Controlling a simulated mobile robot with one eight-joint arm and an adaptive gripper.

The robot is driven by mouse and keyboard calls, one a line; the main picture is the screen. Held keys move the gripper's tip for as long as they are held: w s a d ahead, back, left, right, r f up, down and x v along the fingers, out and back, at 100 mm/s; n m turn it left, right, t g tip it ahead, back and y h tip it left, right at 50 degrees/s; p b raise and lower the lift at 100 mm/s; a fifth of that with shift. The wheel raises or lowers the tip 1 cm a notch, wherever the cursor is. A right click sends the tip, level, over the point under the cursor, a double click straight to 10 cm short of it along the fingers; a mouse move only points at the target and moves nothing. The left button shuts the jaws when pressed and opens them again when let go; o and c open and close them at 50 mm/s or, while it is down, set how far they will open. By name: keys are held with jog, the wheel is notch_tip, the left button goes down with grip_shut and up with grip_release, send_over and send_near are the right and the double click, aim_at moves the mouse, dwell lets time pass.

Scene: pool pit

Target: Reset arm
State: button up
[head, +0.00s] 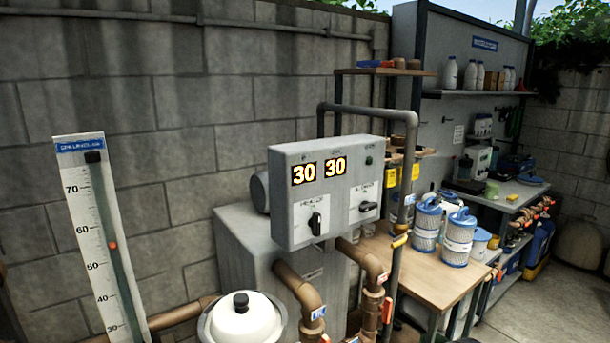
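My gripper and arm are not visible in the head view.
A flow gauge (101,240) with a red marker stands at the left. A white domed lid (242,318) and brown pipes (302,291) are at the bottom. A wooden table (430,268) with blue-and-white filter cartridges (458,240) stands right of the box. Open floor (540,300) shows at the lower right.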

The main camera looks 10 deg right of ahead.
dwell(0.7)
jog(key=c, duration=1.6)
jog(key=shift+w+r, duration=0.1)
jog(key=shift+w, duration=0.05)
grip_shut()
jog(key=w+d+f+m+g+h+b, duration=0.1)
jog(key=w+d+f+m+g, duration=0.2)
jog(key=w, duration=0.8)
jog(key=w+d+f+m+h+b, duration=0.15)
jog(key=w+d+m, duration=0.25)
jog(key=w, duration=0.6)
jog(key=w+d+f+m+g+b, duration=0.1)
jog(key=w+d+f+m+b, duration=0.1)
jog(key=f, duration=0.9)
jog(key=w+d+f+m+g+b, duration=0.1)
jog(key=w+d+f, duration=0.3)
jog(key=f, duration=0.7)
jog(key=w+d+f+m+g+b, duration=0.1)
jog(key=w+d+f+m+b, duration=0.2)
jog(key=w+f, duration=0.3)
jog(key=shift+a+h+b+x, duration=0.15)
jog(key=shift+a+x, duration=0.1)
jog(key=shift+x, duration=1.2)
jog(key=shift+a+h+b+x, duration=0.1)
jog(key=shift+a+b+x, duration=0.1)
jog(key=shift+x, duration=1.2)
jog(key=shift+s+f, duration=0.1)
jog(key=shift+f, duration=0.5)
